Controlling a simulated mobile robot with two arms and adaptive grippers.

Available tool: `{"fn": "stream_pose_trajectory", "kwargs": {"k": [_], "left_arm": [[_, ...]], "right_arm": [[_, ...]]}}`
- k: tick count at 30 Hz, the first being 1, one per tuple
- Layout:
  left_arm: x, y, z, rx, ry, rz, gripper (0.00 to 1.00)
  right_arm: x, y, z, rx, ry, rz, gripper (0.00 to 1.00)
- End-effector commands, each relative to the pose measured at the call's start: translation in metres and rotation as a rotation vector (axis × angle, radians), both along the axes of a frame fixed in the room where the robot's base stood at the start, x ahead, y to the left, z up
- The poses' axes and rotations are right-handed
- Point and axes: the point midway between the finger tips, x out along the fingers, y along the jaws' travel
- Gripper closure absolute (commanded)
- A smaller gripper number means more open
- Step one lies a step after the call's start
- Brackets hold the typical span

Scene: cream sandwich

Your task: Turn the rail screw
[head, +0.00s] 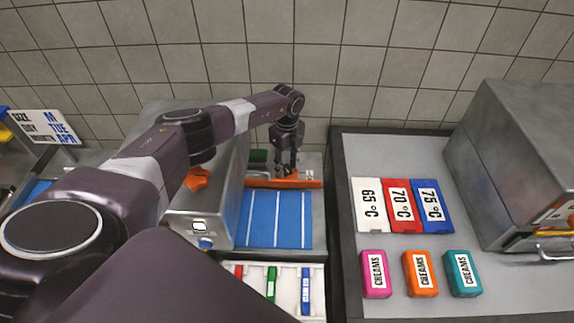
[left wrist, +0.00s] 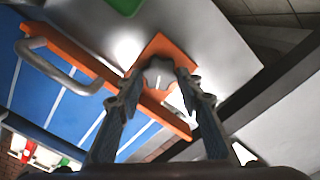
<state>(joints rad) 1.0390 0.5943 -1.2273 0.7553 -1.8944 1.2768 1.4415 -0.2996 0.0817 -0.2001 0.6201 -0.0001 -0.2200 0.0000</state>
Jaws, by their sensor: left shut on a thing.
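An orange rail (head: 305,184) lies across the far end of the blue board with white lines (head: 257,215). In the left wrist view the orange rail (left wrist: 95,66) runs diagonally, with a curved metal handle on it. The rail screw (left wrist: 158,76) looks like a grey lobed knob on the rail's orange plate. My left gripper (head: 286,168) reaches down onto the rail from above. In the left wrist view its two fingers (left wrist: 158,88) are on either side of the knob, shut on it. In the head view the gripper hides the screw. My right gripper is out of view.
A metal machine (head: 222,187) with an orange knob (head: 197,179) stands left of the board. A tray (head: 318,293) with coloured markers lies in front. Right are temperature cards (head: 402,206), creams blocks (head: 420,273) and a metal box (head: 515,165). A tiled wall closes the back.

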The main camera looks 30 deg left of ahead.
Motion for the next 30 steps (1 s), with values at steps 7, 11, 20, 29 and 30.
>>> {"fn": "stream_pose_trajectory", "kwargs": {"k": [7, 11, 20, 29, 30], "left_arm": [[0.002, 0.001, 0.001, 0.002, -0.005, 0.000, 0.64], [0.001, 0.001, 0.001, 0.001, -0.003, 0.000, 0.59], [0.001, 0.001, 0.006, 0.000, -0.003, -0.001, 0.59], [0.002, 0.001, 0.061, 0.001, -0.007, -0.002, 0.59], [0.002, 0.002, 0.070, 0.001, -0.007, -0.002, 0.59]], "right_arm": [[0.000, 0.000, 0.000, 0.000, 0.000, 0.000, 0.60], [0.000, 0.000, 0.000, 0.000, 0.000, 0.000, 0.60], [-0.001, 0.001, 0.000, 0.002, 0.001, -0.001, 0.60], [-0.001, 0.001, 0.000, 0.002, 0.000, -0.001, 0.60], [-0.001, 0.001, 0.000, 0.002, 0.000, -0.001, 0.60]]}}
